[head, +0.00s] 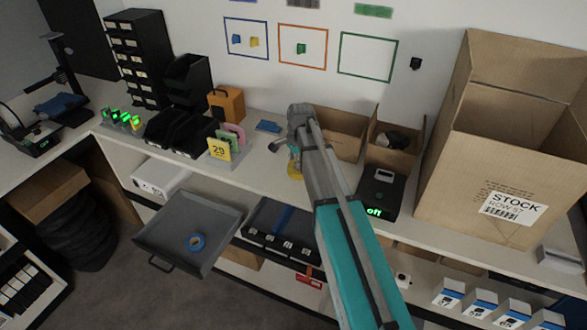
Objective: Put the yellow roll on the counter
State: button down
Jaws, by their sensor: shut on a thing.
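The yellow roll (294,171) shows only in part, beside my arm at the middle of the counter (258,158). My gripper (293,158) points down at the roll and is shut on it; my arm hides most of the fingers and part of the roll. The roll is at or just above the counter top; I cannot tell whether it touches.
A grey drawer (165,232) stands pulled out below the counter, with a blue roll (197,242) in it. Number cards (220,149) and black bins (190,139) stand left. Open cartons (343,124), a black device (379,193) and a big carton (455,185) stand right.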

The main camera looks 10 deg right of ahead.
jog(key=shift+f, duration=0.4)
jog(key=shift+f+b, duration=0.1)
jog(key=shift+b, duration=0.2)
jog(key=c, duration=0.5)
grip_release()
jog(key=shift+c, duration=0.2)
notch_tip(320, 180, up, 12)
jog(key=d+p, duration=0.1)
jog(key=p, duration=1.1)
jog(key=shift+w+d, duration=0.2)
